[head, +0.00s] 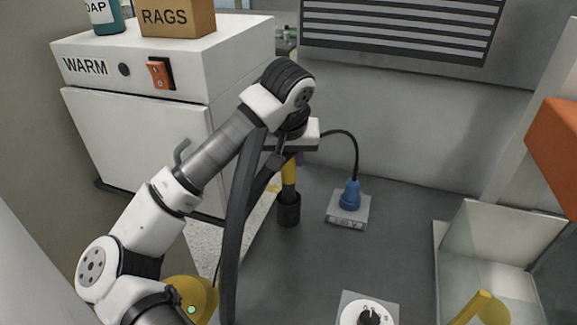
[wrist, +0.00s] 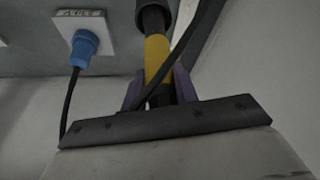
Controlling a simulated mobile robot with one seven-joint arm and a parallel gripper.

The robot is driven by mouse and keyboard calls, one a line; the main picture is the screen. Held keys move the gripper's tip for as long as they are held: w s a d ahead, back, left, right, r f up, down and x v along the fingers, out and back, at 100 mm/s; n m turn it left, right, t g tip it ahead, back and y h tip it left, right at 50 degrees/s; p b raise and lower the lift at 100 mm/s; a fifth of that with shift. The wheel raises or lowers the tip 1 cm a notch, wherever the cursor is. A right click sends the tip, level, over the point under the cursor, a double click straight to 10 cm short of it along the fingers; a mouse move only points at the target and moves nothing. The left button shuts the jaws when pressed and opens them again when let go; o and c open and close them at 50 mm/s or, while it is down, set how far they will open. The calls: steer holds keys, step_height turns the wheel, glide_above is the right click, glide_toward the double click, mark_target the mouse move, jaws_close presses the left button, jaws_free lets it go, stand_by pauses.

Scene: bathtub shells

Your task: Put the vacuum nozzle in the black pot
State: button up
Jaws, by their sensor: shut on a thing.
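My gripper (head: 290,152) points down, its purple fingers shut on the vacuum nozzle (head: 289,172), a yellow tube with a black end. The wrist view shows the nozzle (wrist: 157,55) upright between the fingers (wrist: 160,92). A short dark cylinder, seemingly the black pot (head: 288,210), stands on the grey surface right below. The nozzle's black lower end meets the pot's mouth; it seems at or inside the rim, but the depth is unclear. The wrist view also shows the pot (wrist: 152,4) at the top edge, partly cut off.
A blue plug (head: 350,194) on a grey socket plate (head: 348,215) is right of the pot, with a black cable. A white WARM cabinet (head: 140,130) stands left. A white open box (head: 490,235) is right. A round dial (head: 352,310) is at front. Grey surface between is clear.

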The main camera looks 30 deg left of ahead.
mark_target(288, 169)
steer(key=shift+f+p, duration=0.3)
steer(key=shift+f, duration=1.4)
steer(key=shift+f+b, duration=0.2)
steer(key=shift+b, duration=0.1)
steer(key=o, duration=1)
steer(key=shift+r, duration=0.1)
steer(key=shift+r+p, duration=0.15)
steer(key=shift+p, duration=0.15)
steer(key=b+v, duration=0.3)
steer(key=v, duration=0.9)
steer(key=shift+w, duration=0.1)
